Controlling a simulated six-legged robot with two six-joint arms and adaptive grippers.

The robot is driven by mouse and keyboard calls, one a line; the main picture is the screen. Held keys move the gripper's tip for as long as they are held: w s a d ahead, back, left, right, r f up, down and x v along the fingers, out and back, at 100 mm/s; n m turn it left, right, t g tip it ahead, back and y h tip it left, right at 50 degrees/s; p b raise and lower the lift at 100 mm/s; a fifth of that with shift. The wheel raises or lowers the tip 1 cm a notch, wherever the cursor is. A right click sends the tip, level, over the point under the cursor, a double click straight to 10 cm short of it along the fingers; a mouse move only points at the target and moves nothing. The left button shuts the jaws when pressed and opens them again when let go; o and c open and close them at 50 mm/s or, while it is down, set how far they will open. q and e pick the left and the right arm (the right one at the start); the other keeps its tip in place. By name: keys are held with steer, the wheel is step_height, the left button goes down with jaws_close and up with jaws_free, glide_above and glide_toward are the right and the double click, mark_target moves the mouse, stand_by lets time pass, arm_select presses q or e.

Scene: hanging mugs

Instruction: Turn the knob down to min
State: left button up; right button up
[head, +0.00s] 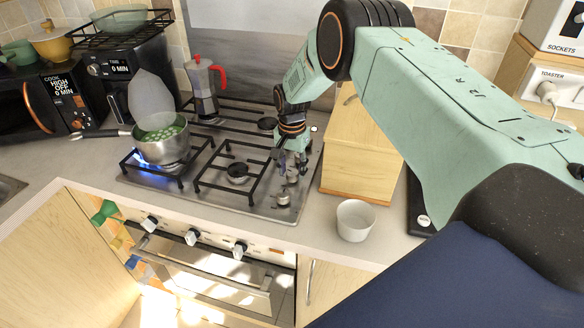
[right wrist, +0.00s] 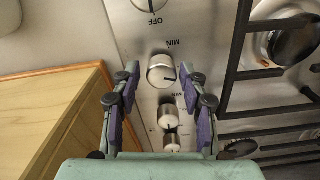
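Several silver knobs stand in a row along the right side of the hob. In the head view the nearest knob (head: 283,198) shows below my right gripper (head: 289,160). In the right wrist view, a knob (right wrist: 161,70) with a dark pointer line and a "MIN" label beside it shows between my open fingertips (right wrist: 160,84). I cannot tell whether the fingers touch it. Another knob (right wrist: 150,3) marked "OFF" is cut by the top edge. More knobs (right wrist: 168,115) sit nearer my palm. My left gripper is not in view.
A pot of green food (head: 163,145) stands over a blue flame (head: 150,180) at the hob's front left. A moka pot (head: 203,88) is at the back. A wooden box (head: 360,150) stands close right of the knobs, with a white bowl (head: 356,220) in front.

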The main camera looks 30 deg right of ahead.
steer(key=shift+w+d+f, duration=0.4)
steer(key=shift+f, duration=0.05)
steer(key=c, duration=0.4)
steer(key=shift+c, duration=0.9)
steer(key=shift+s+a+r, duration=0.15)
steer(key=shift+s, duration=0.05)
steer(key=shift+c, duration=1)
steer(key=shift+w, duration=0.1)
steer(key=o, duration=1.1)
steer(key=shift+a, duration=0.1)
steer(key=shift+o, duration=0.2)
